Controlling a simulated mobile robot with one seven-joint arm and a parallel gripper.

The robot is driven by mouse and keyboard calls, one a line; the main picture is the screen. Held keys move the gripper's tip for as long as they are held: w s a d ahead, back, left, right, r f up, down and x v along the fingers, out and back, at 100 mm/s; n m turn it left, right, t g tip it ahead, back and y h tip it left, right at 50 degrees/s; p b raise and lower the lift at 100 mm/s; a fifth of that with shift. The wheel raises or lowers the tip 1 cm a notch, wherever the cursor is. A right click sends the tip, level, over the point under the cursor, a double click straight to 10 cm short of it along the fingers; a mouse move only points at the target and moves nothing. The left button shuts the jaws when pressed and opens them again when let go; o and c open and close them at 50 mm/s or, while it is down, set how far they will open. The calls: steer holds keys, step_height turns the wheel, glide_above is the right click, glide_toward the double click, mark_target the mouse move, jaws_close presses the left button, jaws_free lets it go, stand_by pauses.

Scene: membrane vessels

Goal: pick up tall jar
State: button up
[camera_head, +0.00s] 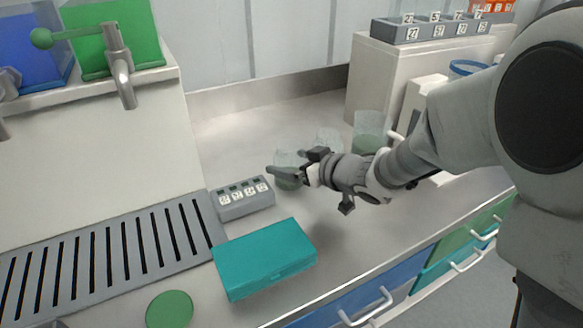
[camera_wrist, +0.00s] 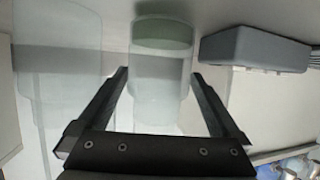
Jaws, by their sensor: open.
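My gripper (camera_head: 285,163) is open, low over the counter in the head view. A clear jar with green at its base (camera_head: 289,182) stands right at the fingers, partly hidden by them. In the wrist view, this jar (camera_wrist: 162,85) lies between the two open fingers (camera_wrist: 159,74), with a gap visible on both sides. A clear vessel (camera_head: 328,138) is just behind the gripper. A taller-looking clear vessel with green contents (camera_head: 370,125) stands further right, partly behind my arm. Another clear vessel (camera_wrist: 62,60) shows left of the fingers in the wrist view. I cannot tell which is the tall jar.
A grey labelled block (camera_head: 244,198) sits left of the gripper and also shows in the wrist view (camera_wrist: 255,48). A teal box (camera_head: 264,258) lies in front. A slotted drain tray (camera_head: 110,255) is at left. A raised cabinet (camera_head: 372,80) stands at the back right.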

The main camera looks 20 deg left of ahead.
mark_target(282, 161)
steer(key=b+x, duration=0.1)
steer(key=x, duration=0.3)
steer(key=shift+d+f, duration=0.1)
steer(key=shift+f, duration=0.05)
steer(key=c, duration=1.2)
step_height(282, 161, up, 10)
steer(key=p, duration=0.5)
